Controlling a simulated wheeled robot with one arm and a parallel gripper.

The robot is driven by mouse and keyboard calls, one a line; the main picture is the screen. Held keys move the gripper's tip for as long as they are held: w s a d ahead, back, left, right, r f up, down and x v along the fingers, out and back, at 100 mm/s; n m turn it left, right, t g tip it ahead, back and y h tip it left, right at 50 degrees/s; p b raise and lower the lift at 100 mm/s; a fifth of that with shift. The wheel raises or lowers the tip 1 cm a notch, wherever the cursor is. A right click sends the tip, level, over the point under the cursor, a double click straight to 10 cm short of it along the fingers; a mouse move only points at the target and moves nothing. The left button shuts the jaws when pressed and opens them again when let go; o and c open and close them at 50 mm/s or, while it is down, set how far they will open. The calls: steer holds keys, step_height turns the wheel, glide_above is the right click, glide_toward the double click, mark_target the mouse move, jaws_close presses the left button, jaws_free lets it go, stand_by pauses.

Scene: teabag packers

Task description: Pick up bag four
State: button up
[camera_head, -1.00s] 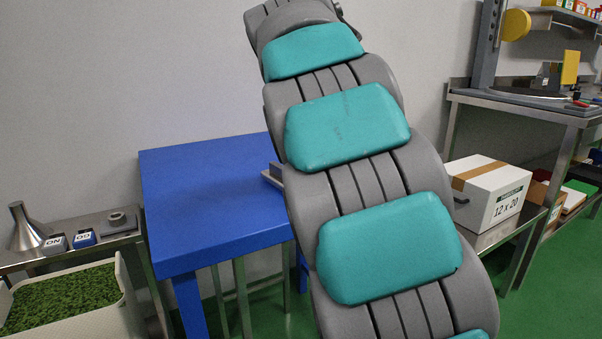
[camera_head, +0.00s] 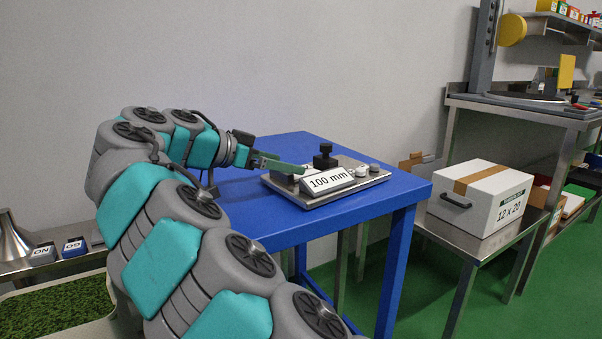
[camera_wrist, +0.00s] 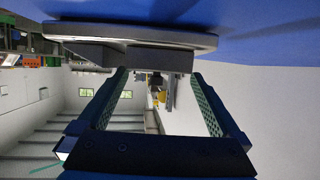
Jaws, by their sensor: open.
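I cannot make out bag four in any view. My gripper (camera_head: 283,165) is at the left side of a steel plate fixture (camera_head: 325,197) on the blue table (camera_head: 225,192), close to a dark block on it. In the wrist view my gripper (camera_wrist: 158,76) is open, its two green-padded fingers apart with nothing between them. The fixture's plate (camera_wrist: 130,33) shows beyond the fingertips there, with dark blocks (camera_wrist: 162,60) on it. Whether the fingers touch the fixture is unclear.
The fixture bears a "100 mm" label (camera_head: 330,180), a black knob (camera_head: 325,156) and small white cylinders (camera_head: 362,170).

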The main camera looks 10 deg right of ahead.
mark_target(310, 166)
steer(key=shift+s+x, duration=0.15)
steer(key=shift+x, duration=1.2)
steer(key=shift+s+x, duration=0.1)
steer(key=shift+x, duration=1.2)
steer(key=shift+d+r, duration=0.1)
steer(key=shift+d, duration=0.1)
steer(key=c, duration=1.6)
steer(key=shift+r, duration=0.15)
